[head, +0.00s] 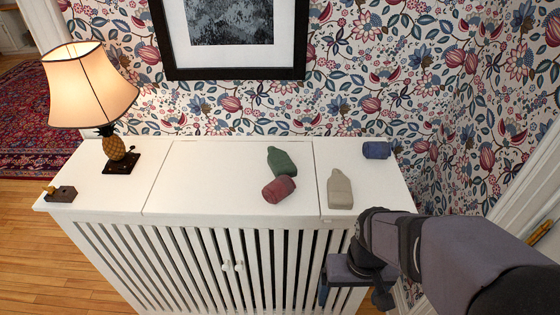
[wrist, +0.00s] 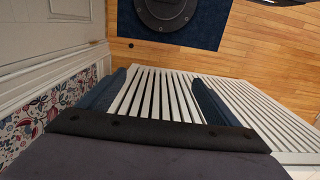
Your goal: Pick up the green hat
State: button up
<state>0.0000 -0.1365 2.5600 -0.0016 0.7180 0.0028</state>
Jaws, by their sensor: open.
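The green hat (head: 281,161) lies on the white slatted cabinet top (head: 215,180), right of its middle. A dark red rolled hat (head: 279,189) lies right at its near end and seems to touch or overlap it. My gripper (head: 350,285) is low in front of the cabinet's slatted face, below the top and to the right of the green hat, well apart from it. In the wrist view my gripper (wrist: 158,92) has its two blue fingers spread with nothing between them; white slats show beyond. The green hat is not in the wrist view.
A beige hat (head: 340,189) and a blue rolled hat (head: 377,150) lie to the right on the cabinet top. A lit lamp (head: 92,88) and a small dark block (head: 60,194) stand at the left. A framed picture (head: 232,73) hangs behind. The top's left-middle is clear.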

jog(key=w+a+r+t, duration=0.2)
jog(key=w+t, duration=0.1)
jog(key=w, duration=0.6)
jog(key=w+a+r+n+t, duration=0.1)
jog(key=w+a+r+t, duration=0.1)
jog(key=w, duration=0.8)
jog(key=w+a+r+t+y+b, duration=0.1)
jog(key=w+t, duration=0.3)
jog(key=w, duration=0.5)
jog(key=shift+w+a+r+t, duration=0.25)
jog(key=shift+a+r, duration=0.25)
jog(key=shift+a, duration=0.25)
jog(key=w+a+r+n+t+y+b, duration=0.1)
jog(key=w+a+r+t, duration=0.2)
jog(key=w+a, duration=0.35)
jog(key=b, duration=0.2)
send_near(280, 160)
jog(key=w, duration=0.2)
jog(key=shift+w+d+f, duration=0.15)
jog(key=shift+w+d, duration=0.05)
jog(key=shift+w, duration=0.1)
jog(key=shift+w+a+f+g+b, duration=0.15)
jog(key=shift+a+f+g+b, duration=0.1)
jog(key=shift+a+f+b, duration=0.1)
jog(key=shift+p+x, duration=1.85)
jog(key=shift+x, duration=1.8)
jog(key=c, duration=1.3)
